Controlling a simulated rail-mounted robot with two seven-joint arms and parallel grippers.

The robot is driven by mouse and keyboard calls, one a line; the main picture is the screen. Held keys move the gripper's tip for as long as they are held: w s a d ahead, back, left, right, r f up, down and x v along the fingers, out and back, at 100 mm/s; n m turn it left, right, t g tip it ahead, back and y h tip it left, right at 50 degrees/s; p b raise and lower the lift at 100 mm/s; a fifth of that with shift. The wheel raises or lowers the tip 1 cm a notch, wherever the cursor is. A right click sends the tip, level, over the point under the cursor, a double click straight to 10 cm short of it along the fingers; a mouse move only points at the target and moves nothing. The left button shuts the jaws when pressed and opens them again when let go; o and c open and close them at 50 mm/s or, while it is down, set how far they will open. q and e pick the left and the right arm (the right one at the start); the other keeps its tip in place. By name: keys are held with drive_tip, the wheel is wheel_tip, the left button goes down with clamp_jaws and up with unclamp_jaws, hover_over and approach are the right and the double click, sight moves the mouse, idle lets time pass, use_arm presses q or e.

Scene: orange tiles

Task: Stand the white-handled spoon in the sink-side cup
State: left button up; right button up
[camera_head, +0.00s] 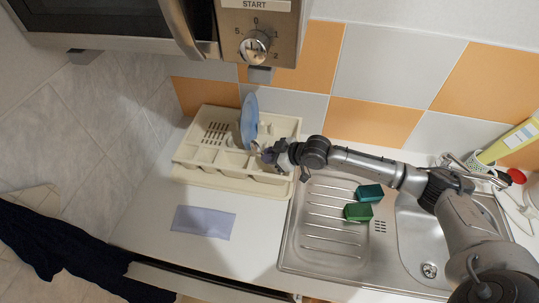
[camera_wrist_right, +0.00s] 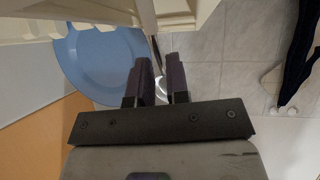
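My right gripper (camera_head: 268,156) is at the right front corner of the cream dish rack (camera_head: 190,152). In the right wrist view its two dark fingers (camera_wrist_right: 157,82) are apart. My left gripper is not in view.
A blue plate (camera_head: 249,118) stands upright in the rack. A teal sponge (camera_head: 370,192) and a green sponge (camera_head: 357,212) lie on the steel drainboard (camera_head: 318,241). A lilac cloth (camera_head: 203,222) lies on the counter. The microwave (camera_head: 120,22) overhangs the back left.

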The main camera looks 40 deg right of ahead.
drive_tip(key=o, duration=0.4)
drive_tip(key=v, duration=1.3)
drive_tip(key=shift+s+d+r+p, duration=0.15)
drive_tip(key=shift+s+d+p, duration=0.05)
drive_tip(key=shift+s+p, duration=0.1)
idle(0.4)
idle(0.4)
